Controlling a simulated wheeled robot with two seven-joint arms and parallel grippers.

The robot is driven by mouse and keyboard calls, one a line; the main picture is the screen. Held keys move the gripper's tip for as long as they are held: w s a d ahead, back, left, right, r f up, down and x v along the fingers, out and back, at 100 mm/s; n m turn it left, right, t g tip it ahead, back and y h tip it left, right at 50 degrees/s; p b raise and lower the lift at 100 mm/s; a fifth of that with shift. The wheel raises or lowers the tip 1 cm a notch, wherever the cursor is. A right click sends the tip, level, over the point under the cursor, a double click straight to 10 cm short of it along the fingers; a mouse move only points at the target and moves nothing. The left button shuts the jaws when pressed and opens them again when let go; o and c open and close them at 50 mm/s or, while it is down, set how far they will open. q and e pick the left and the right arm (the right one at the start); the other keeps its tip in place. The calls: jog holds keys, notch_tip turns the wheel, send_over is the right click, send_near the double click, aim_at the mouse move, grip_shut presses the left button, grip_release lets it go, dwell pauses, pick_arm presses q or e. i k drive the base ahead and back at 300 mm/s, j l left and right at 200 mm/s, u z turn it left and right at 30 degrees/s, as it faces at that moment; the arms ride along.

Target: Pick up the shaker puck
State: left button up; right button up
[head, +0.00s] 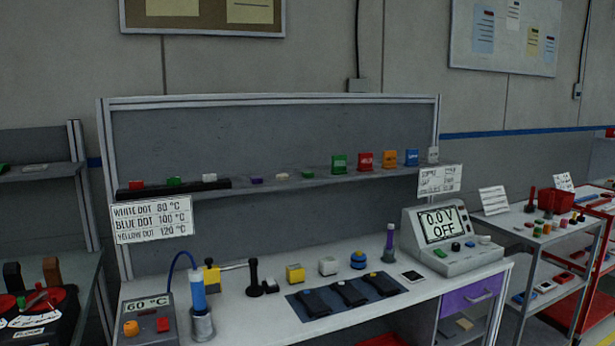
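No label marks the shaker puck, and I cannot tell for sure which object it is. Neither of my grippers shows in the head view.
A dark mat (297,306) with several black pieces lies in front. A heater unit (148,318) and blue tube (198,291) stand left, near a black stand (254,278). A purple tube (389,241) and meter box (452,242) stand right. A shelf (287,184) runs behind.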

aim_at(356, 263)
jog(key=i+l, duration=0.15)
jog(key=l, duration=0.25)
jog(key=i+l, duration=0.15)
jog(key=l, duration=0.25)
jog(key=i+l, duration=0.2)
jog(key=l, duration=0.2)
jog(key=i+l, duration=0.15)
jog(key=l, duration=0.3)
jog(key=i+l, duration=0.15)
jog(key=l, duration=0.25)
jog(key=i+l, duration=0.15)
jog(key=l, duration=0.25)
jog(key=i+l, duration=0.2)
jog(key=l, duration=0.2)
jog(key=i+l, duration=0.15)
jog(key=l, duration=0.25)
